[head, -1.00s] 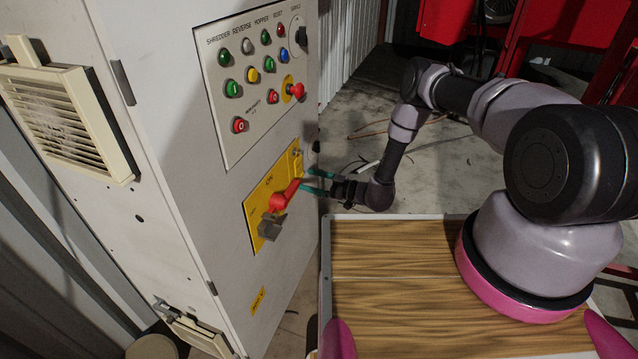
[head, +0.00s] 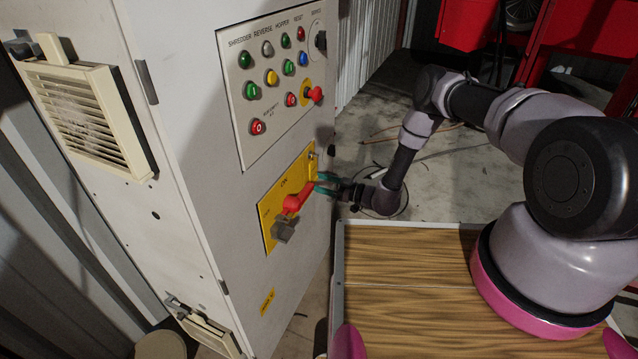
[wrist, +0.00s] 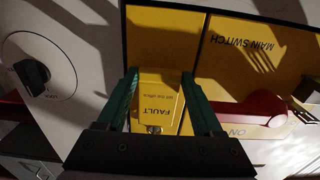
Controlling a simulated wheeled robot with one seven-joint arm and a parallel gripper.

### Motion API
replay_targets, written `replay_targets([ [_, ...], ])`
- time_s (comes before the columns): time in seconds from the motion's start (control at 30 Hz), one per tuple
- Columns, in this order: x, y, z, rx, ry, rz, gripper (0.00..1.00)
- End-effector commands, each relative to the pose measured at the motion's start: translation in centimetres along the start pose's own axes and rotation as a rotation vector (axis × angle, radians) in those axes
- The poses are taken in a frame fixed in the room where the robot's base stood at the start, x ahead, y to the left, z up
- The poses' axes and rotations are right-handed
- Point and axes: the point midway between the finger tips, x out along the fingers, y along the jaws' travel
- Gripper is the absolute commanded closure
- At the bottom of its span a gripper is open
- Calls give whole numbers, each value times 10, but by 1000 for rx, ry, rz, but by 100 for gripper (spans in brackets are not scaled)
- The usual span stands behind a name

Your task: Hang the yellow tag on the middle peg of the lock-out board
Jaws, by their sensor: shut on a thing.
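The yellow tag, printed "FAULT see the office", is in the wrist view (wrist: 158,100), upside down between my gripper's green fingers. My gripper (wrist: 160,78) is shut on it. In the head view my gripper (head: 323,184) is at the right edge of the cabinet's yellow main switch plate (head: 270,212), just right of the red switch handle (head: 295,203). The tag is close in front of the plate; I cannot tell whether it touches it or still hangs from something. The lock-out board and its pegs are not seen in either view.
The grey cabinet (head: 190,150) fills the left, with a button panel (head: 262,125) above the plate. The red handle (wrist: 255,112) is close beside my right finger in the wrist view. A wood-topped surface (head: 400,300) is in front. Red equipment (head: 560,50) stands behind right.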

Motion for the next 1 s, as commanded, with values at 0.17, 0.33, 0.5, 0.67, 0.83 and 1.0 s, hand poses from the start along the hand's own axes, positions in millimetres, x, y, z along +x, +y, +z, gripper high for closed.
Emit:
replay_targets([
  [0.17, 0, 0, 0, 0, 0, 0, 63],
  [0.33, 0, 0, -2, 0, 0, 0, 63],
  [0.5, 0, 0, -7, 0, 0, 1, 63],
  [0.67, 0, 0, -11, 0, 0, 0, 63],
  [0.83, -3, 0, -12, 0, 1, 1, 63],
  [1.0, -11, 1, -13, 0, 1, 1, 63],
])
